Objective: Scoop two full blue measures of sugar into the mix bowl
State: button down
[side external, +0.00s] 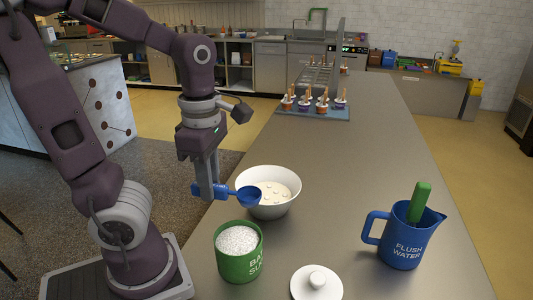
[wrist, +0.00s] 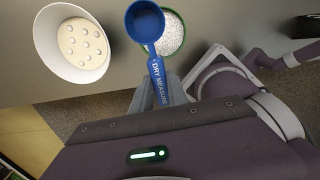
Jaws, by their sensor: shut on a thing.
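My gripper (side external: 208,190) is shut on the handle of the blue measure (side external: 249,197), marked "DRY MEASURE" in the wrist view (wrist: 145,22). The measure is held in the air; its cup looks empty from above in the wrist view. The white mix bowl (side external: 285,206) holds a pale mix with several round white lumps; it also shows in the wrist view (wrist: 72,78). In the side view the cup overlaps the bowl's left rim. The green sugar tub (side external: 240,266) is open and full of white grains, and lies partly hidden behind the cup in the wrist view (wrist: 178,46).
A white lid (side external: 316,284) with a knob lies right of the tub. A blue "FLUSH WATER" jug (side external: 400,245) with a green-handled tool (side external: 419,203) stands at the right. Several cups with sticks sit on a blue mat (side external: 312,113) farther back. The counter's middle is clear.

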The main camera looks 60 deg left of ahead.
notch_tip(320, 180, down, 7)
jog(key=d+n+g+y, duration=0.1)
jog(key=d+g+y, duration=0.1)
jog(key=g+y, duration=0.2)
jog(key=shift+d+g, duration=0.3)
jog(key=shift+g, duration=0.5)
jog(key=shift+r, duration=0.15)
dwell(0.8)
notch_tip(320, 180, up, 7)
jog(key=shift+s+a+f+t+h, duration=0.4)
jog(key=shift+f+t+h, duration=0.25)
jog(key=shift+t, duration=0.3)
jog(key=shift+s+a+f+t+h, duration=0.25)
jog(key=shift+s+f+t+h, duration=0.4)
jog(key=shift+t, duration=0.25)
jog(key=shift+s+a+f+t+h, duration=0.35)
jog(key=shift+f+t+h, duration=0.15)
jog(key=shift+t+h, duration=0.35)
jog(key=shift+w, duration=0.1)
